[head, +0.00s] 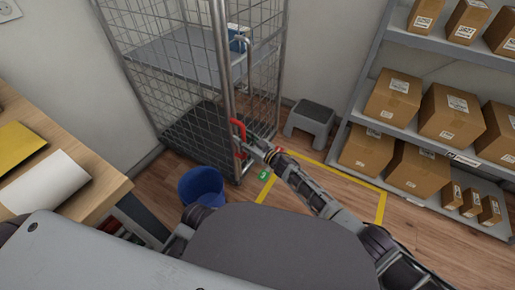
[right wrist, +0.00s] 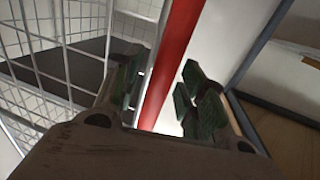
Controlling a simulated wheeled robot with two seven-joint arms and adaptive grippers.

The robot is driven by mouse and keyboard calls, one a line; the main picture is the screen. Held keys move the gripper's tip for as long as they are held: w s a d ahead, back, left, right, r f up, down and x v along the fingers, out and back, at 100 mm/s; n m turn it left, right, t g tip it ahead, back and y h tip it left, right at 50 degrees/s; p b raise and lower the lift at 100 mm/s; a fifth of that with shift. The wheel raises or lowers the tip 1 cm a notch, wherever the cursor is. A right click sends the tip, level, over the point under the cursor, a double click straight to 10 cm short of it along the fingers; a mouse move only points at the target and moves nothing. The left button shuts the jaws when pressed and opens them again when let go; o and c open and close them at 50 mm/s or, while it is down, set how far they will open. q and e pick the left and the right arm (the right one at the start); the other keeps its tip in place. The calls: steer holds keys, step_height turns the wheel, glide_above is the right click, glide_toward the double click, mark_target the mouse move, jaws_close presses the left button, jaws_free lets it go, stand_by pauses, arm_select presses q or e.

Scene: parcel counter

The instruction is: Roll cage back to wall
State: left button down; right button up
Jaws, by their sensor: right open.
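The wire roll cage (head: 183,58) stands upright near the corner of the grey walls, on the wood floor. It has a grey shelf, a dark base and a red handle (head: 237,127) on its near right post. The gap between cage and wall is hard to judge. My right gripper (head: 249,147) is at the red handle. In the right wrist view, the red handle (right wrist: 176,65) runs between the spread fingers of my right gripper (right wrist: 160,98), which is open around it. My left gripper is not in view.
A blue bin (head: 202,186) stands close to the cage's near side. A grey step stool (head: 310,121) is at the wall. Yellow floor tape (head: 382,207) marks mostly clear floor. Shelving (head: 359,118) with cartons is right; a wooden table (head: 92,178) is left.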

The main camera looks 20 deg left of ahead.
steer(key=v, duration=1.1)
steer(key=shift+s+d, duration=0.2)
stand_by(0.4)
stand_by(0.7)
